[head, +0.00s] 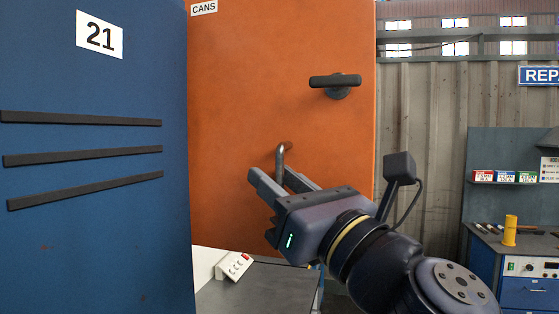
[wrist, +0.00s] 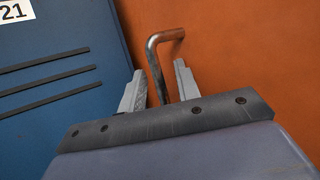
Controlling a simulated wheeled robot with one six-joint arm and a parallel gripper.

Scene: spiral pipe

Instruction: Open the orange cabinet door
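The orange cabinet door (head: 240,110) fills the middle of the head view, with a "CANS" label at its top left. It also fills the right of the wrist view (wrist: 250,60). A bent metal handle (head: 281,155) sticks out from its lower part. A dark lever handle (head: 335,82) sits higher on the right. My gripper (head: 269,172) is at the bent handle. In the wrist view, my gripper's fingers (wrist: 159,72) are apart, with the bent handle (wrist: 157,65) between them and gaps visible on both sides. I cannot tell whether the door is latched.
A blue cabinet panel (head: 95,220) marked "21" with dark slats stands close on the left. A grey surface (head: 255,292) and a white box with a red button (head: 236,266) lie below the door. A blue workbench (head: 520,285) stands at the right.

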